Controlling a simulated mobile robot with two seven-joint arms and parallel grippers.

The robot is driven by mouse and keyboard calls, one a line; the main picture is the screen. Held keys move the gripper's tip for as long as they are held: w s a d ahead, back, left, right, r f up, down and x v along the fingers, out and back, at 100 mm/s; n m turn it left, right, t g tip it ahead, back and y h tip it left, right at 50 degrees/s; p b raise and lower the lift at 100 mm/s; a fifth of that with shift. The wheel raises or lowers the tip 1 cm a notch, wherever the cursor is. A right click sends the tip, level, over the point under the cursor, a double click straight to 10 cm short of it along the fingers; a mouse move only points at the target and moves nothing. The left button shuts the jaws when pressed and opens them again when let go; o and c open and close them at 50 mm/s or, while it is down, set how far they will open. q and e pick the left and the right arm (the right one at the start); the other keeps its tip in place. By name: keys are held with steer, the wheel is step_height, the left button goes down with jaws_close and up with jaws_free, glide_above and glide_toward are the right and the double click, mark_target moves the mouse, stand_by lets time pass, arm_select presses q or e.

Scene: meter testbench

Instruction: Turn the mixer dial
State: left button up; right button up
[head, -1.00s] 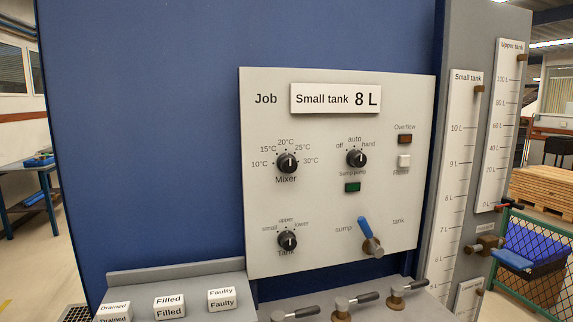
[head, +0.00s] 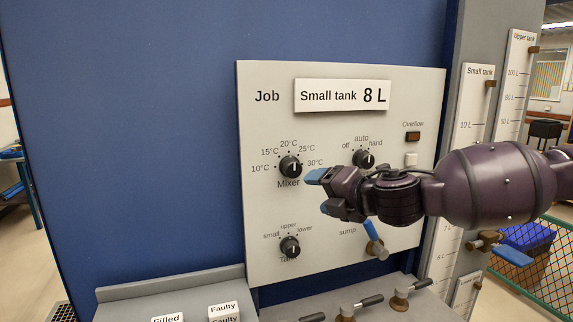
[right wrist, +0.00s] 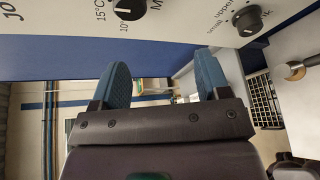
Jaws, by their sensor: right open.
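The mixer dial (head: 290,167) is a black knob with a white pointer mark on the white panel, ringed by temperature labels from 10°C to 30°C. Its pointer stands nearly upright, near 20°C. The dial also shows at the top of the right wrist view (right wrist: 130,8), partly cut off. My right gripper (head: 318,192) is in front of the panel, just right of and below the mixer dial. Its blue fingers are apart with nothing between them, and it does not visibly touch the dial. My left gripper is not in view.
The tank dial (head: 289,247) is below the mixer dial. The pump dial (head: 364,159) is to the right, and my right arm hides the panel below it. A blue-handled valve (head: 375,240) is at the lower right.

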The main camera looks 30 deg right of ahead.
mark_target(295, 170)
arm_select(q)
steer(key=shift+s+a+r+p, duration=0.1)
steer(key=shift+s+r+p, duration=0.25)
steer(key=shift+p, duration=0.55)
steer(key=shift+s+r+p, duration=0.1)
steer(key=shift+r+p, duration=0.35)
steer(key=shift+p, duration=0.45)
arm_select(e)
steer(key=shift+n+t+h, duration=0.3)
steer(key=shift+n+h, duration=0.1)
steer(key=shift+w+r, duration=0.25)
steer(key=shift+w, duration=1.55)
steer(key=shift+w+r, duration=0.3)
steer(key=shift+w, duration=1.5)
steer(key=shift+w+r, duration=0.25)
steer(key=shift+w, duration=1.55)
steer(key=c, duration=0.9)
